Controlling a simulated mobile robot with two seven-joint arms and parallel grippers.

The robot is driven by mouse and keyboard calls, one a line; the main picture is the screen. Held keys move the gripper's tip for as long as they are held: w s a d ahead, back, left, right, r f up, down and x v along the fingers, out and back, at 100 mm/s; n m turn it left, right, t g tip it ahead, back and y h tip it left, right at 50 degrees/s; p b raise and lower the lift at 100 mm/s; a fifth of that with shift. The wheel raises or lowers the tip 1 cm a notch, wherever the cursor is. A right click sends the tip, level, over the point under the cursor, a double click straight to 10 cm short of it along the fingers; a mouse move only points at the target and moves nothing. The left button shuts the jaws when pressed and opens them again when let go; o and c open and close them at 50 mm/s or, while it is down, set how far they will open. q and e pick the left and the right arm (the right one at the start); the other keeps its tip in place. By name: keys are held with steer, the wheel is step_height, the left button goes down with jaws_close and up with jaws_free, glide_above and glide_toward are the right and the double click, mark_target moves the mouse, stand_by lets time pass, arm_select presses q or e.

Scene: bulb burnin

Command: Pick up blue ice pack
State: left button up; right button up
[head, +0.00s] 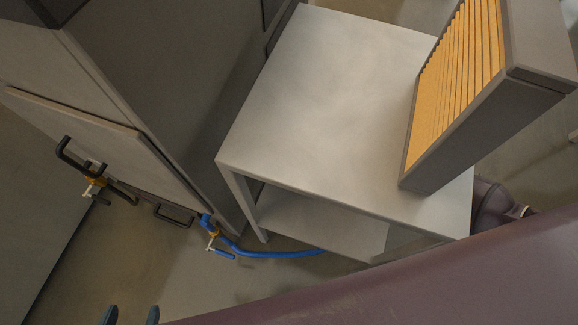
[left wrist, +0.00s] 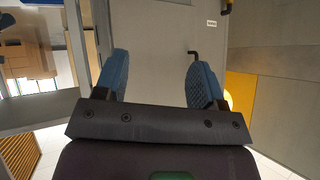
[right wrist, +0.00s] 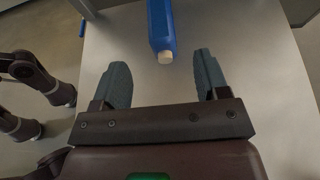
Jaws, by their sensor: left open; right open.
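A blue block-like item with a white cap (right wrist: 161,28), which looks like the blue ice pack, shows in the right wrist view. It lies on a grey surface (right wrist: 262,50), just beyond my right gripper (right wrist: 160,82) and roughly centred between its fingers. Its far end is cut off by the frame. The right gripper is open, with nothing between its fingertips. I do not see the pack in the head view. My left gripper (head: 130,314) is open at the bottom left of the head view, only its fingertips showing; in the left wrist view (left wrist: 157,78) it is empty.
In the head view a grey table (head: 335,95) has a bare left top and a slatted orange-faced unit (head: 457,85) on its right. A grey cabinet (head: 165,75) stands left.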

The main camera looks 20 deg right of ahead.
steer(key=b+x, duration=0.1)
steer(key=x, duration=0.3)
steer(key=shift+f, duration=0.3)
steer(key=shift+w+a+f, duration=0.15)
steer(key=shift+w+a, duration=0.15)
steer(key=shift+a, duration=0.2)
steer(key=b+x, duration=0.1)
steer(key=x, duration=0.3)
steer(key=shift+w+a+f, duration=0.1)
steer(key=shift+a, duration=0.15)
steer(key=shift+w+a+b, duration=0.25)
steer(key=shift+a+b, duration=0.05)
arm_select(q)
steer(key=shift+a+f+n+t, duration=0.1)
steer(key=shift+a+n+t, duration=0.2)
steer(key=shift+t, duration=0.3)
